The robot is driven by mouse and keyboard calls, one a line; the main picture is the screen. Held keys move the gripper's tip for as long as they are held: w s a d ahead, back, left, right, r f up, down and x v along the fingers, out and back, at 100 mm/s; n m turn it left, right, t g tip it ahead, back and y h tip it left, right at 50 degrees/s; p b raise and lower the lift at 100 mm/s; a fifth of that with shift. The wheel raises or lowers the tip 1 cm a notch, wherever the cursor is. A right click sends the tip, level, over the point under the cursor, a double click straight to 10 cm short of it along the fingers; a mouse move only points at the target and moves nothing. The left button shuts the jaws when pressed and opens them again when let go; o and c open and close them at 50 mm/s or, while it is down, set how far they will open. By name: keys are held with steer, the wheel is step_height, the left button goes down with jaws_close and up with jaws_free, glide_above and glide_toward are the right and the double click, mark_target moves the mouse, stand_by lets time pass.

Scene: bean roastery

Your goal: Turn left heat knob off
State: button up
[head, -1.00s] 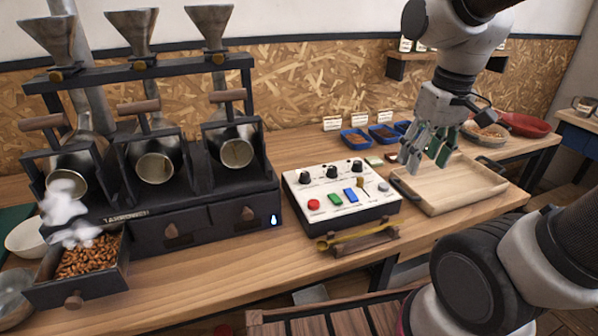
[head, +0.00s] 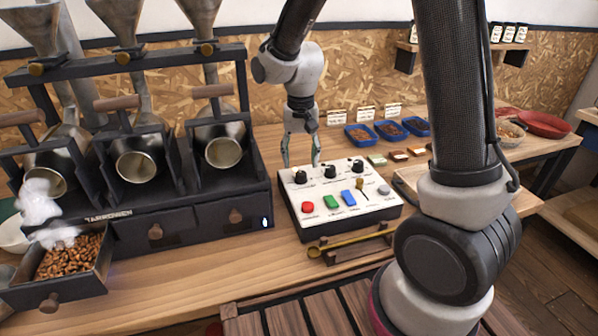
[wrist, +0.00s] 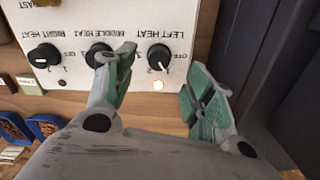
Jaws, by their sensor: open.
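The white control box (head: 350,215) stands on the wooden counter with three black knobs along its back edge. The left heat knob (head: 300,176) is the leftmost in the head view. In the wrist view the labels are upside down, and this knob (wrist: 158,57) sits under "LEFT HEAT", its white mark turned downward, away from the "OFF" print on its right. My gripper (head: 300,163) is open just above and behind this knob. In the wrist view its green-padded fingers (wrist: 158,66) stand on either side of the knob, apparently not touching it. The left finger partly covers the middle heat knob (wrist: 97,56).
A small light (wrist: 158,85) glows near the left heat knob. The dark roaster (head: 150,190) stands close on the left, its drawer (head: 60,277) of beans steaming. Blue trays (head: 360,143) lie behind right; a brass scoop (head: 345,241) rests in front.

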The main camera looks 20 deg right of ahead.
mark_target(301, 173)
step_height(301, 173, down, 6)
steer(key=shift+r, duration=0.25)
steer(key=c, duration=1)
